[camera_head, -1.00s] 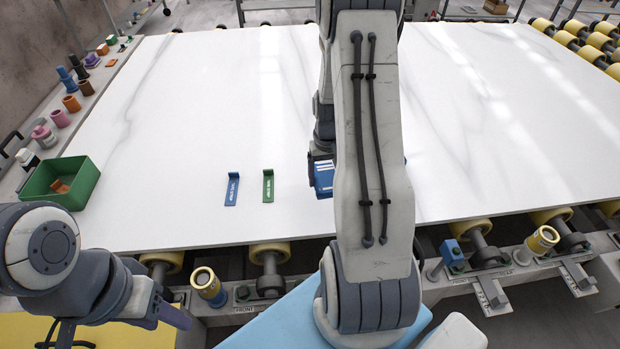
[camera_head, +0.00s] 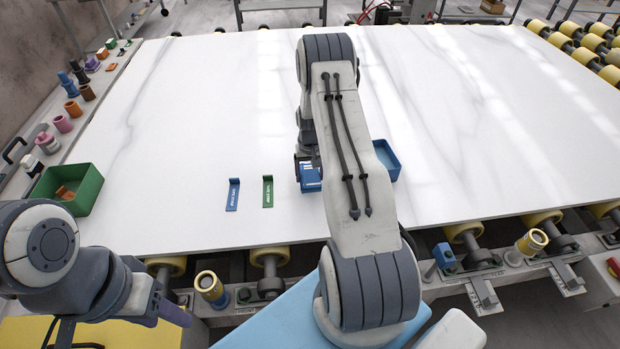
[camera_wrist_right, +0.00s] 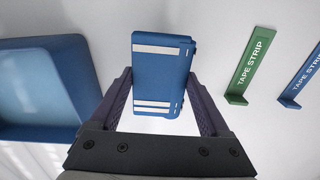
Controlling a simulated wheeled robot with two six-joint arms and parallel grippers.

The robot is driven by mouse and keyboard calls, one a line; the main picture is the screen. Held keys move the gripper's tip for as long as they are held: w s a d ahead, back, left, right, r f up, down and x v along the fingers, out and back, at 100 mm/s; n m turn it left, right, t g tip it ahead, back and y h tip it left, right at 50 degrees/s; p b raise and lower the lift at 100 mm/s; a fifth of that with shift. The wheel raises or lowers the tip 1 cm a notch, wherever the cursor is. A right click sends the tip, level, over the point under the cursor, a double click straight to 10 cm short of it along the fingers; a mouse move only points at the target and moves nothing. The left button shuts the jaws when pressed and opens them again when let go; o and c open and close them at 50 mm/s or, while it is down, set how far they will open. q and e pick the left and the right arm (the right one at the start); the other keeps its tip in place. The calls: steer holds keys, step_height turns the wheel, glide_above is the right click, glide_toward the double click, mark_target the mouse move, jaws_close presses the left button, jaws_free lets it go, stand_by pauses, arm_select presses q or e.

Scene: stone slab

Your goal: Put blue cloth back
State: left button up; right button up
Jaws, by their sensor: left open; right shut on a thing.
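The blue cloth (camera_head: 311,180) is a folded block with white stripes. In the right wrist view the cloth (camera_wrist_right: 160,75) sits between the two fingers of my right gripper (camera_wrist_right: 162,88), which is shut on it. In the head view the right gripper is mostly hidden behind my arm, over the slab. A blue tray (camera_head: 394,168) lies on the slab to the right, partly behind my right arm. The tray (camera_wrist_right: 70,128) shows at the left of the wrist view, apart from the cloth, and looks empty. My left gripper (camera_head: 172,314) is open at the lower left.
A blue tape strip (camera_head: 232,195) and a green tape strip (camera_head: 267,192) lie left of the cloth. A green bin (camera_head: 88,190) stands at the slab's left edge, near several small coloured holders. Much of the white slab (camera_head: 200,110) is clear.

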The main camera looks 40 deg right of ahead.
mark_target(310, 175)
step_height(310, 175, down, 2)
steer(key=shift+f+p, duration=0.15)
steer(key=shift+p, duration=0.2)
steer(key=shift+f, duration=0.25)
steer(key=shift+f, duration=0.25)
steer(key=o, duration=1)
steer(key=shift+r, duration=0.1)
